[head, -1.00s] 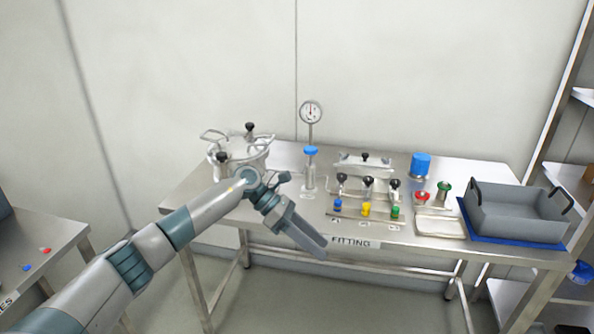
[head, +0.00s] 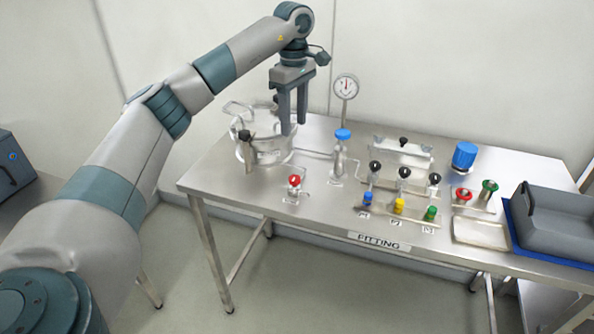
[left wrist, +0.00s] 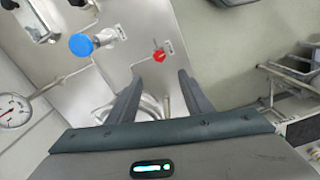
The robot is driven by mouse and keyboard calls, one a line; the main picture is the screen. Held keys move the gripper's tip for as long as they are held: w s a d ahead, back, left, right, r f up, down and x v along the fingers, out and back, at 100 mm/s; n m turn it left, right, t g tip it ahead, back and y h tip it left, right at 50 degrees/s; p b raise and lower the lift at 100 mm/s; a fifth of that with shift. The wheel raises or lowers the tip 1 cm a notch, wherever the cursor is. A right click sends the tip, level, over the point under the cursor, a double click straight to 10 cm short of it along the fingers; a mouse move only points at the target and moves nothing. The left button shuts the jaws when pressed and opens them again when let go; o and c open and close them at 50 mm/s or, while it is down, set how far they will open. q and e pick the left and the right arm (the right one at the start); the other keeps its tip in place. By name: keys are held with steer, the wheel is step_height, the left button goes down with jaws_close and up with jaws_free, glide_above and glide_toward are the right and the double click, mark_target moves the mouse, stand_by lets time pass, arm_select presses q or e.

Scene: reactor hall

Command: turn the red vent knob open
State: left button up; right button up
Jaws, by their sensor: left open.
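The red vent knob (head: 294,181) stands on a thin pipe fitting near the table's front left, in front of the steel pot (head: 264,150). In the left wrist view the red knob (left wrist: 160,56) lies just beyond the fingertips, between their lines. My left gripper (head: 293,128) points down over the right part of the pot, behind and above the knob in the head view. Its fingers (left wrist: 160,76) are apart with nothing between them, and they do not touch the knob. My right gripper is not in view.
A gauge (head: 346,88) on a post and a blue-capped valve (head: 341,150) stand right of the pot. Several black knobs, coloured plugs and a grey bin (head: 555,220) are farther right. The table front (head: 250,196) left of the knob is bare.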

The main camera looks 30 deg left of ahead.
mark_target(295, 178)
arm_select(q)
step_height(295, 178, down, 16)
steer(key=p, duration=0.6)
steer(key=shift+f, duration=0.8)
steer(key=c, duration=1.1)
